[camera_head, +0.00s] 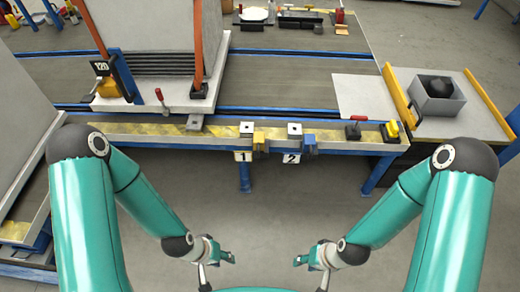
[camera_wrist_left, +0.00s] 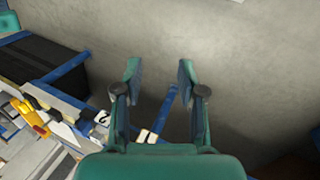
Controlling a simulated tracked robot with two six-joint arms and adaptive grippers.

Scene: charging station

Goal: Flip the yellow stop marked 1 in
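The yellow stop (camera_head: 258,139) sits on the front rail of the conveyor, above a white plate marked 1 (camera_head: 243,156). A blue stop (camera_head: 309,141) is to its right, by a plate marked 2 (camera_head: 291,158). My left gripper (camera_head: 217,268) is in front of and below the rail, apart from the stops; the left wrist view shows its two fingers (camera_wrist_left: 159,75) spread with nothing between. In that view plate 2 (camera_wrist_left: 101,117) shows at lower left, and the yellow stop cannot be made out. My right gripper (camera_head: 311,270) is open and empty, apart from the rail.
A grey block on a pallet (camera_head: 150,100) stands on the conveyor, with a red-handled lever (camera_head: 161,98) at its front. The floor (camera_head: 275,205) before the rail is clear.

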